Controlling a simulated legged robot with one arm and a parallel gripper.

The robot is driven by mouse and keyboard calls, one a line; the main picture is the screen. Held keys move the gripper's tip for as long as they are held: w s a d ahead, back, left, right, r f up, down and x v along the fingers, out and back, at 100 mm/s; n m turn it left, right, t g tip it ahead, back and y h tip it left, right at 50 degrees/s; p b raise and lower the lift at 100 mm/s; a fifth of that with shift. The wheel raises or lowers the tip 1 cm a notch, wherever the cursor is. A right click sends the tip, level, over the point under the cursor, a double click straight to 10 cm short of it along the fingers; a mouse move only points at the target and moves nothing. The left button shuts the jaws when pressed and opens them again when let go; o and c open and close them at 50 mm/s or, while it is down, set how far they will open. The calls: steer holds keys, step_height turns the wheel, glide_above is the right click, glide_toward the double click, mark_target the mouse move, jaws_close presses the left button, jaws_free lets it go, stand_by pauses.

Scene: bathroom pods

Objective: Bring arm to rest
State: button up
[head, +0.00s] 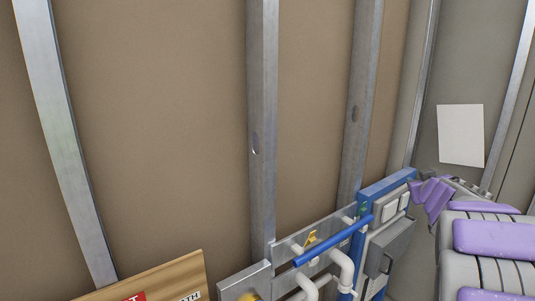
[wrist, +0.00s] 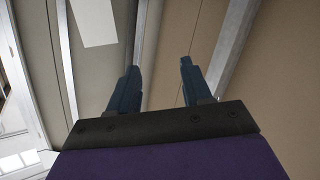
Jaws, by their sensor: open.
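In the wrist view my gripper (wrist: 156,82) shows two dark blue-grey fingers standing apart on a black mount. It is open, with nothing between the fingers. Behind it are a brown wall panel and grey metal studs, with no object touching the fingers. In the head view, purple and grey segments of my arm (head: 490,240) show at the lower right. The gripper's fingers cannot be made out in the head view.
A blue-framed pipe assembly (head: 357,235) with white pipes and grey boxes stands at the lower middle right, beside my arm. A wooden board (head: 180,272) with labels is at the bottom left. A white sheet (head: 460,135) hangs on the right wall. Metal studs (head: 262,130) line the wall.

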steer(key=s+a+f+m+g+b, duration=0.2)
steer(key=s+a+f+g+b, duration=0.25)
steer(key=s+f, duration=0.65)
steer(key=s+a+f+m+g+b, duration=0.2)
steer(key=s+a+f+g+b, duration=0.25)
steer(key=s+f, duration=0.65)
steer(key=s+a+f+n+g+y+b, duration=0.1)
steer(key=s+a+f+g, duration=0.1)
steer(key=s+a+f, duration=0.3)
steer(key=s+a+f+n+g+y+b, duration=0.1)
steer(key=s+a+f, duration=0.4)
steer(key=s, duration=0.7)
steer(key=s+a+f+n+g+y+b, duration=0.1)
steer(key=s+a+f+g+y+b, duration=0.1)
steer(key=s+a, duration=0.6)
step_height(320, 180, down, 3)
steer(key=shift+s+a+n+g+y+b, duration=0.4)
steer(key=shift+s+g, duration=0.4)
steer(key=shift+g, duration=0.4)
